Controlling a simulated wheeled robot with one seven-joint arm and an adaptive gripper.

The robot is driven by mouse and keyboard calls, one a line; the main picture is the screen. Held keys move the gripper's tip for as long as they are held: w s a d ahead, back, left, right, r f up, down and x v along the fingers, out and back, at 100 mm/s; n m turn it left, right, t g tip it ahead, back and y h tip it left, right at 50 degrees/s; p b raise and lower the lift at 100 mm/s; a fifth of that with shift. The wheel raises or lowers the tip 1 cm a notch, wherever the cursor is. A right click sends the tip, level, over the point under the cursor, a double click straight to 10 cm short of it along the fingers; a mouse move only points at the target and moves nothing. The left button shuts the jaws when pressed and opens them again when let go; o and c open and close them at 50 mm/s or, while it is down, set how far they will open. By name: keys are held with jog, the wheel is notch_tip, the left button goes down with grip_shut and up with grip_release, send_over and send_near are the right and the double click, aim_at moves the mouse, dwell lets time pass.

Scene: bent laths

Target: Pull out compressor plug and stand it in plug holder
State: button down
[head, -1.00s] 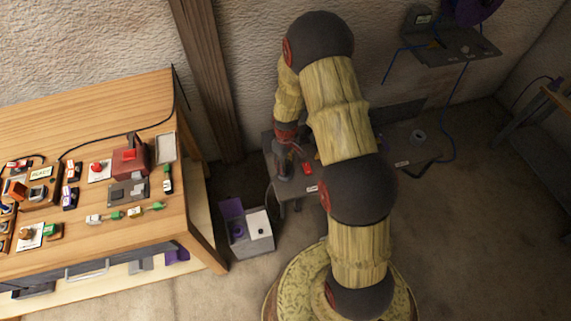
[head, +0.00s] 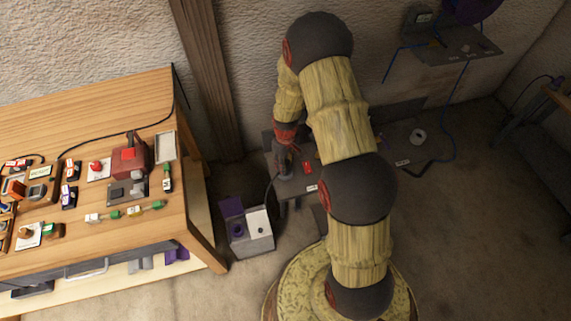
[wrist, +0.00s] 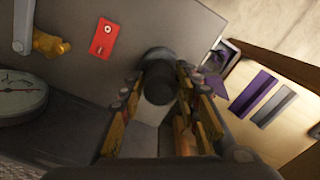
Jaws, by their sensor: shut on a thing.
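My gripper (wrist: 160,112) is shut on a dark, round plug (wrist: 158,84), which sits between its two fingers in the wrist view. In the head view my gripper (head: 287,150) is over the left part of a low grey surface, with a dark grey cylinder (head: 285,170) at its fingertips. A dark cable (head: 269,192) curves down beside it at the left. Whether the plug is clear of its socket I cannot tell.
A red switch plate (wrist: 103,38), a brass fitting (wrist: 50,44) and a round gauge (wrist: 20,100) are near my gripper. A grey box with a purple flap (head: 250,238) stands on the floor. A wooden bench (head: 110,95) with several devices is at left.

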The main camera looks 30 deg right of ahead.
jog(key=shift+f+b, duration=0.3)
jog(key=shift+f, duration=0.25)
dwell(0.9)
jog(key=c, duration=1.3)
grip_release()
jog(key=shift+c, duration=0.2)
jog(key=o, duration=0.4)
jog(key=shift+o, duration=1)
jog(key=shift+r, duration=0.15)
jog(key=shift+r+p, duration=2.55)
jog(key=shift+r, duration=1.1)
